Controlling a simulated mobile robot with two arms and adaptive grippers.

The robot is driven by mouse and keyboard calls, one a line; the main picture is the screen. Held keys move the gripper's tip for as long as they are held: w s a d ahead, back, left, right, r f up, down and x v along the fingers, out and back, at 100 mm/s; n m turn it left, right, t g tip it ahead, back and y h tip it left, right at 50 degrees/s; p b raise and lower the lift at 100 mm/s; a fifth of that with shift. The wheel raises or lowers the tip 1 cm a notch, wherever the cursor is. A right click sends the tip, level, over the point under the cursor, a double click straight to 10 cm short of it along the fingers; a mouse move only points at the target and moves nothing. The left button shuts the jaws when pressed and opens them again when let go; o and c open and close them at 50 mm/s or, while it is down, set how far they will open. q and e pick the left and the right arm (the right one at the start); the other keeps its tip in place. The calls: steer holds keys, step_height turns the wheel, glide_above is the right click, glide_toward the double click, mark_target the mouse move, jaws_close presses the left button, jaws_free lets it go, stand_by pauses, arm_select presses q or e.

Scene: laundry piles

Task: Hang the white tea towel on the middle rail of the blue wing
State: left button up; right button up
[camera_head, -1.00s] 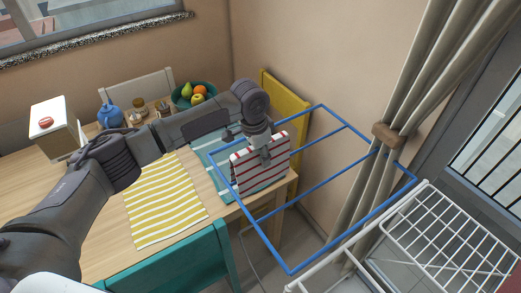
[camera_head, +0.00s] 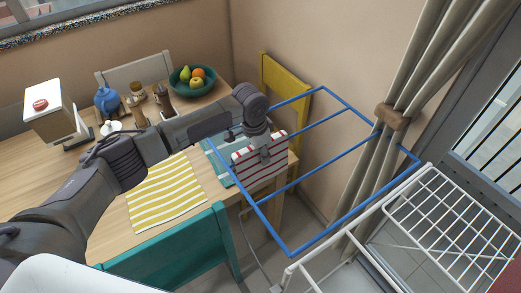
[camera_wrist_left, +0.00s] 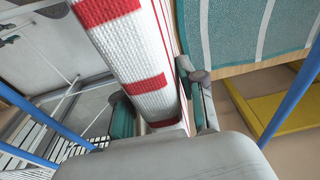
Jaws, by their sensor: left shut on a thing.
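The white tea towel with red stripes (camera_head: 250,172) hangs folded from my left gripper (camera_head: 264,152). The gripper is shut on it. In the left wrist view the towel (camera_wrist_left: 130,45) runs between the two fingers (camera_wrist_left: 158,105). The blue wing (camera_head: 342,207) is a flat frame at the right of the table, with inner rails (camera_head: 318,167) across it. In the head view the towel overlaps the wing's left part. I cannot tell whether it touches a rail. My right gripper is not in view.
A white drying rack (camera_head: 440,215) joins the wing at the right, near a curtain (camera_head: 410,95). The wooden table (camera_head: 60,150) holds a yellow-striped cloth (camera_head: 165,190), a teal cloth (camera_head: 217,158) and a fruit bowl (camera_head: 180,88). A yellow chair (camera_head: 268,75) stands behind, a teal chair (camera_head: 180,255) in front.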

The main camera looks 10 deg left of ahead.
arm_select(q)
steer(key=shift+f, duration=0.15)
steer(key=o, duration=1.3)
